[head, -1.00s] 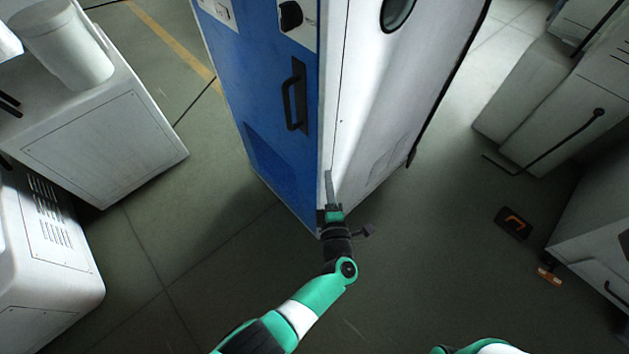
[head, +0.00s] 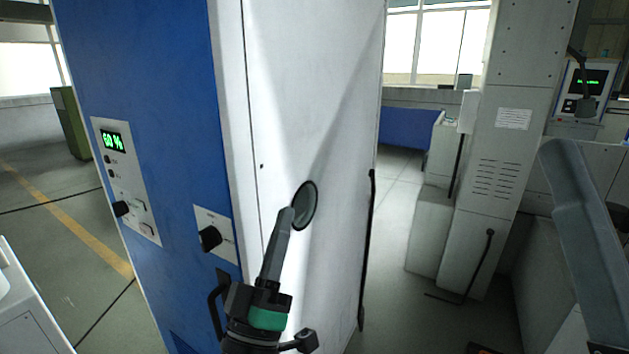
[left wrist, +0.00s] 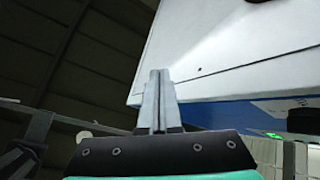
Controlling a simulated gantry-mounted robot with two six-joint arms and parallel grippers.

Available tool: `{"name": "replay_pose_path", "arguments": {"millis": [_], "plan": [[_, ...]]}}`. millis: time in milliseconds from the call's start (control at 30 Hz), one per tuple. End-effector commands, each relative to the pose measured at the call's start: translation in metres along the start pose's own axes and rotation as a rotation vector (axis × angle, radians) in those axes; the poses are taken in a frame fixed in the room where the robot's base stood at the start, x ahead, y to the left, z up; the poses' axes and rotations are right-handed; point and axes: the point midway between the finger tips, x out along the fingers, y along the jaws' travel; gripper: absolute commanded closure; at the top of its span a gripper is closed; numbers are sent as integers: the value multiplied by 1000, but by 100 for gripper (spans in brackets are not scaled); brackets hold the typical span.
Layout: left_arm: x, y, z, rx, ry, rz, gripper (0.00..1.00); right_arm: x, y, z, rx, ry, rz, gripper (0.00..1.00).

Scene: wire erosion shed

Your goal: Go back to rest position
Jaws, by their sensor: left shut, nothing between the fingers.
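My left gripper (head: 287,212) is in the head view, pointing up with its narrow grey fingers together and empty. It is in front of the white side of a tall blue and white cabinet (head: 165,70), and its tip overlaps the lower left of a dark oval window (head: 307,206). I cannot tell whether it touches the cabinet. In the left wrist view the closed fingers (left wrist: 158,78) point up beside the cabinet's white panel (left wrist: 235,45). My right gripper is not seen.
The cabinet's blue front has a control panel with a green display (head: 113,141), a black knob (head: 209,238) and a handle (head: 215,305). Open floor (head: 392,215) lies right of the cabinet.

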Motion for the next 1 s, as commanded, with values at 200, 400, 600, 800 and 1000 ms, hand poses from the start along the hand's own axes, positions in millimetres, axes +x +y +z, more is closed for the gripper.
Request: {"name": "replay_pose_path", "arguments": {"millis": [200, 400, 600, 800, 1000], "plan": [[-1, 93, -127, 548, 50, 80, 100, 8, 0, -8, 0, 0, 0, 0], [-38, 130, -212, 883, 144, -33, 100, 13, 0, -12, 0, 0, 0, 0], [-22, 166, -265, 973, 177, -98, 100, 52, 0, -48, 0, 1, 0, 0], [23, 204, -300, 970, 176, -96, 100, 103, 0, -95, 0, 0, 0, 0], [86, 258, -350, 969, 176, -94, 100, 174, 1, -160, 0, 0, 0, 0]]}}
